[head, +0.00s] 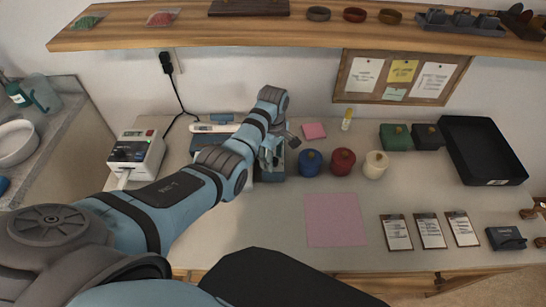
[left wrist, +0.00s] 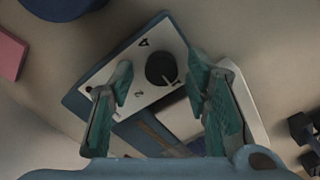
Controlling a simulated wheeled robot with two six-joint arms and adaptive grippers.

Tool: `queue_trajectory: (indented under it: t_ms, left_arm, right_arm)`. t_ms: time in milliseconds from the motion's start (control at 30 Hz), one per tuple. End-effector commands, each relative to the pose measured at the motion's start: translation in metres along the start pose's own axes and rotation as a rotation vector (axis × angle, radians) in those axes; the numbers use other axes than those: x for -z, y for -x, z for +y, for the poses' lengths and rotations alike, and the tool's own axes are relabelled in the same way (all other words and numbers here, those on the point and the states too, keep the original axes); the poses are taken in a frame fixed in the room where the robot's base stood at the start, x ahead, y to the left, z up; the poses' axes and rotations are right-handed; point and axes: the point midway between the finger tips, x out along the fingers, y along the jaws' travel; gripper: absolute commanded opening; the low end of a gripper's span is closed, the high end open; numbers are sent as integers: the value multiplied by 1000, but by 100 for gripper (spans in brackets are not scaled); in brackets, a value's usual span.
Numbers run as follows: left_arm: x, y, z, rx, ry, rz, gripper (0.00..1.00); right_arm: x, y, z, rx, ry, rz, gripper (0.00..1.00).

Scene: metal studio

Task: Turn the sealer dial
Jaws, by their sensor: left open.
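The sealer is a blue and white device, partly hidden behind my left arm in the head view, where its blue body (head: 207,141) shows. In the left wrist view its white panel (left wrist: 122,68) carries printed numbers and a round black dial (left wrist: 160,68) with a light pointer mark. My left gripper (left wrist: 168,96) is open over the panel, with one teal finger pad on each side of the dial in the picture. I cannot tell whether either pad touches the dial. My right gripper is not in view.
Blue (head: 311,162), red (head: 342,161) and cream (head: 376,165) jars stand right of the gripper. A pink pad (head: 314,131) lies behind them. A label printer (head: 137,152) stands left. A wooden shelf (head: 200,33) hangs above. The pink sheet's (head: 334,219) area is clear.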

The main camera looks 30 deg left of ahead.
Motion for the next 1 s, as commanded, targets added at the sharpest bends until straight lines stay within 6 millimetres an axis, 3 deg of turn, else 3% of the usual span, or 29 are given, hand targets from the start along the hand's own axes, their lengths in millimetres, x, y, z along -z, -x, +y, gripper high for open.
queue_trajectory:
  t_ms: [67, 333, 667, 1000]
  left_arm:
    - [0, 1, 0, 0, 0, 0, 41]
    - [0, 1, 0, 1, 0, 0, 0]
    - [0, 1, 0, 3, -30, -1, 0]
    - [-1, 2, -1, 6, -216, -2, 0]
  right_arm:
    - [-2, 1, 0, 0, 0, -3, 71]
    - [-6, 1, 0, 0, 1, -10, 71]
    - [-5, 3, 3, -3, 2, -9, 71]
    - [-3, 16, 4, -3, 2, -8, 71]
